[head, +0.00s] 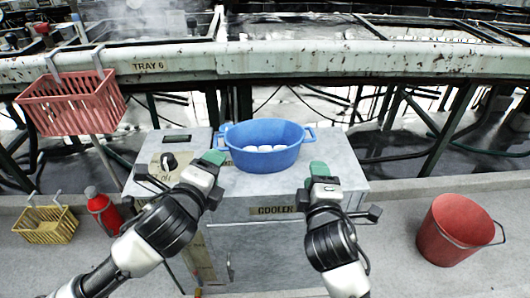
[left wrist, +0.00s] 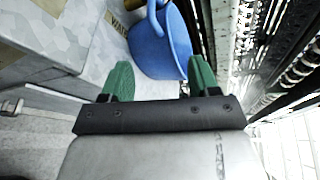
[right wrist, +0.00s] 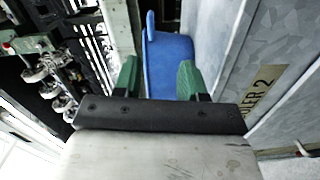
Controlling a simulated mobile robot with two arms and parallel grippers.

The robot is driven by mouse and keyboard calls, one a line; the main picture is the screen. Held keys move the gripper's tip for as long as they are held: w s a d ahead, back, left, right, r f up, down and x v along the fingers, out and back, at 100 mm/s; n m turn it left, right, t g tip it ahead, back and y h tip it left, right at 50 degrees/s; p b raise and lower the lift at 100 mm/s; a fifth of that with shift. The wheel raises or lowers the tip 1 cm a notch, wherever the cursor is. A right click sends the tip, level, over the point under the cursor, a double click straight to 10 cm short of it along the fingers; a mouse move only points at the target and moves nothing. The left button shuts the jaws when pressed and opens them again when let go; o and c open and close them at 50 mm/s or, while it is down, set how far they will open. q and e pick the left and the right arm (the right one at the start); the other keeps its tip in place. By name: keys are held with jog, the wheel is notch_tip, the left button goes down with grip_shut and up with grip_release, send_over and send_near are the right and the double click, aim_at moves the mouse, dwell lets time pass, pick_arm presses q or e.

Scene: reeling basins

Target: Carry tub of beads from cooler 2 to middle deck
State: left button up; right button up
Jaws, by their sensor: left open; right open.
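The blue tub (head: 264,164) stands upright on the grey cooler (head: 340,165), with several white pieces (head: 264,148) inside. It has a loop handle on each side. My left gripper (head: 214,160) is open just left of the tub, near its left handle. My right gripper (head: 320,172) is open at the right, a little in front of the right handle. The tub shows ahead of the open fingers in the left wrist view (left wrist: 160,50) and the right wrist view (right wrist: 168,62). The cooler's label (right wrist: 265,92) reads partly as "…LER 2" in the right wrist view.
A rusty-edged trough marked TRAY 6 (head: 148,67) runs behind the cooler. A red basket (head: 72,103) hangs on it at left. A yellow basket (head: 45,225) and red bottle (head: 103,210) are at left. A red bucket (head: 450,232) stands at right. A control box (head: 165,150) adjoins the tub.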

aim_at(220, 137)
pick_arm(q)
jog(key=shift+w+a+r+m+y, duration=0.3)
jog(key=shift+w+a+m+y, duration=0.1)
jog(key=shift+a+m, duration=0.1)
jog(key=shift+w+a+r+m+y, duration=0.3)
jog(key=shift+a+m+y, duration=0.1)
jog(key=shift+a+m, duration=0.1)
pick_arm(e)
jog(key=shift+w+d+r+n+h, duration=0.25)
jog(key=shift+w+r+n+h, duration=0.3)
jog(key=shift+r+n+h, duration=0.05)
pick_arm(q)
jog(key=shift+w+f, duration=0.1)
pick_arm(e)
jog(key=shift+w, duration=0.1)
pick_arm(q)
jog(key=x, duration=1)
jog(key=shift+w+d, duration=0.1)
jog(key=shift+w, duration=0.25)
pick_arm(e)
jog(key=w, duration=0.7)
jog(key=w+d, duration=0.1)
jog(key=w, duration=0.2)
jog(key=shift+w+d+f, duration=0.1)
jog(key=shift+w+f, duration=0.05)
jog(key=shift+w, duration=0.15)
pick_arm(q)
jog(key=shift+c, duration=0.2)
pick_arm(e)
jog(key=shift+c, duration=0.3)
